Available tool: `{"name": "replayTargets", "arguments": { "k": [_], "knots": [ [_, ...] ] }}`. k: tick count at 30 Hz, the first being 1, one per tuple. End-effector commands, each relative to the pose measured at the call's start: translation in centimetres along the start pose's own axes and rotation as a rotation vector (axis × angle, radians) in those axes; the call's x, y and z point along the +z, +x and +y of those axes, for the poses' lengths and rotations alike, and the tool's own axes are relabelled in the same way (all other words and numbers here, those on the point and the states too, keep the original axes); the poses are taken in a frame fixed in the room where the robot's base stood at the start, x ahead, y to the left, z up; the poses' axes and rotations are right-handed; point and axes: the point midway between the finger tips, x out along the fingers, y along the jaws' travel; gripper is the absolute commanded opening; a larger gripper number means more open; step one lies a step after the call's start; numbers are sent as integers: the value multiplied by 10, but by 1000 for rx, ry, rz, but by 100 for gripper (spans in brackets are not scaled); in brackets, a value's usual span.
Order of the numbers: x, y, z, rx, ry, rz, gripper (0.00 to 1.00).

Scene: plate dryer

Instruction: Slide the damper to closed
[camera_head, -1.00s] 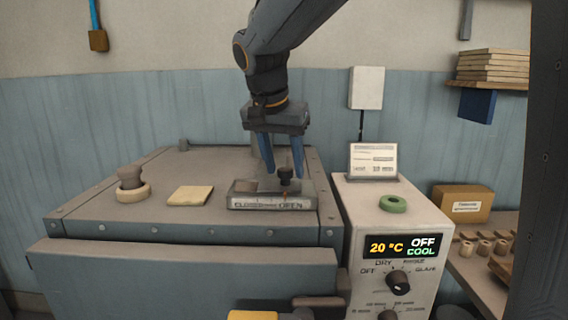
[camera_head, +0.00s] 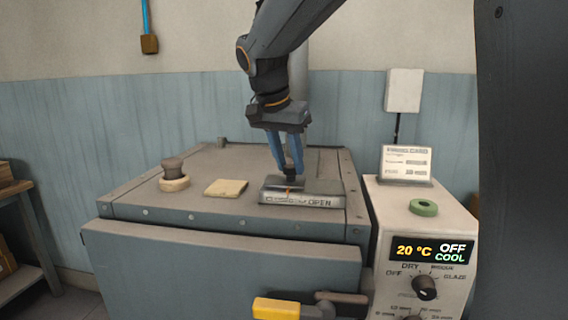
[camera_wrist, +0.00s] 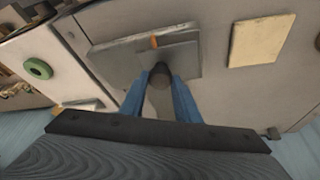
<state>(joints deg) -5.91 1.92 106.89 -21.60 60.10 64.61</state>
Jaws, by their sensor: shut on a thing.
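The damper is a low grey slide plate (camera_head: 330,199) on top of the dryer cabinet, its front edge lettered CLOSED at left and OPEN at right. Its dark knob (camera_wrist: 160,72) stands upright between my blue fingers in the wrist view. My gripper (camera_head: 290,168) is shut on the knob from above. An orange pointer mark (camera_head: 289,189) sits left of the plate's middle, above the CLOSED lettering; it also shows in the wrist view (camera_wrist: 155,42). The fingers hide much of the knob in the head view.
A tan pad (camera_head: 226,188) and a round stopper in a ring (camera_head: 173,178) lie left of the plate. At right stands a control box (camera_head: 440,220) with a green ring (camera_head: 423,207) and a card. A yellow-ended handle (camera_head: 276,309) is at the cabinet front.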

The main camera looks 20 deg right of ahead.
Motion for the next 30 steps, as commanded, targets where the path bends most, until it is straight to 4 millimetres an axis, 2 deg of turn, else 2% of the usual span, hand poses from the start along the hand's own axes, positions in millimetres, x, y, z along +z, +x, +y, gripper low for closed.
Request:
{"name": "replayTargets", "arguments": {
  "k": [8, 9, 12, 22, 26, 30],
  "knots": [
    [1, -2, -4, -10, 2, 0, 0],
    [1, -2, -4, -11, 2, 0, 34],
    [1, -2, -4, -10, 2, -1, 47],
    [0, -4, -3, -8, 3, 0, 47],
    [0, -19, -3, -10, 2, 2, 47],
    [1, -43, -4, -12, 1, 2, 47]
  ]
}}
